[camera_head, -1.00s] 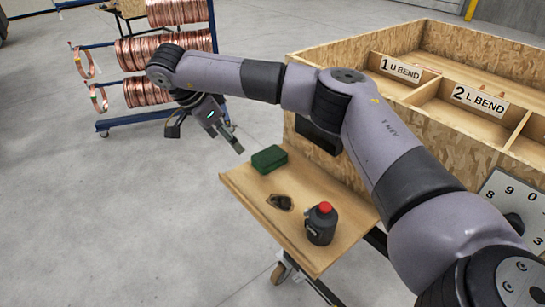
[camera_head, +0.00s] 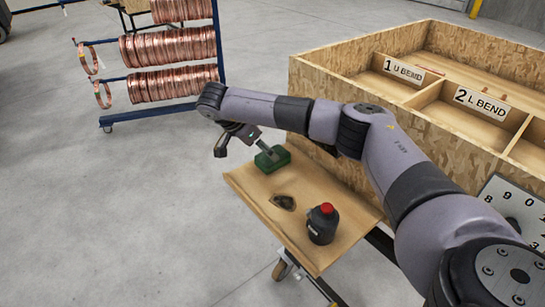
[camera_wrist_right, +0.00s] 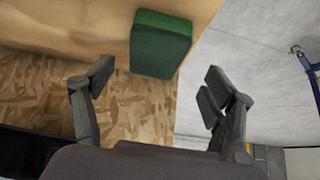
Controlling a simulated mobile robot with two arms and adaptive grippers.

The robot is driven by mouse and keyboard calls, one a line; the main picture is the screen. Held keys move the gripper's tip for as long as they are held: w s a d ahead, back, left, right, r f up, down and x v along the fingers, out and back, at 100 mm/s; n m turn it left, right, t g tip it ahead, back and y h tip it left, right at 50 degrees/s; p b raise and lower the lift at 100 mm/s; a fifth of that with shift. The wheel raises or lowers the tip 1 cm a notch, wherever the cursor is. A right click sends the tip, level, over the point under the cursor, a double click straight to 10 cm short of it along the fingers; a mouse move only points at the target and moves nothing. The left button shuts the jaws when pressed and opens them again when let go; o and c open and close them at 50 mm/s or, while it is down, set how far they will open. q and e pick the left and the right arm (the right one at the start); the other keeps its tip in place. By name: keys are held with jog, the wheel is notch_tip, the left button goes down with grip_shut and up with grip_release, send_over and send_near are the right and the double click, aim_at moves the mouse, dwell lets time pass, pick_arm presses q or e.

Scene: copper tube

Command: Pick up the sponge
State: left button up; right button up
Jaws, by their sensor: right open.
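The green sponge (camera_head: 272,159) lies on the far-left part of the small wooden shelf (camera_head: 330,253) in the head view. In the right wrist view the sponge (camera_wrist_right: 160,44) sits ahead of the fingers, near the shelf edge. My right gripper (camera_head: 265,148) is just above and beside the sponge in the head view. In the wrist view my right gripper (camera_wrist_right: 157,85) is open, its fingers spread apart with nothing between them. I cannot tell whether a finger touches the sponge. My left gripper is not in view.
A black bottle with a red cap (camera_head: 322,223) and a small dark object (camera_head: 284,202) stand on the same shelf. A chipboard crate (camera_head: 325,88) with labelled compartments rises behind it. A blue rack of copper coils (camera_head: 167,50) stands farther left.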

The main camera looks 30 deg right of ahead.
jog(key=x, duration=0.1)
jog(key=p+x, duration=0.1)
jog(key=x, duration=0.1)
jog(key=shift+s+d+f+p, duration=0.25)
jog(key=shift+d+p, duration=0.05)
jog(key=shift+d, duration=0.1)
jog(key=shift+d+f, duration=0.25)
jog(key=shift+f, duration=0.15)
jog(key=shift+w+a, duration=0.1)
jog(key=c, duration=0.8)
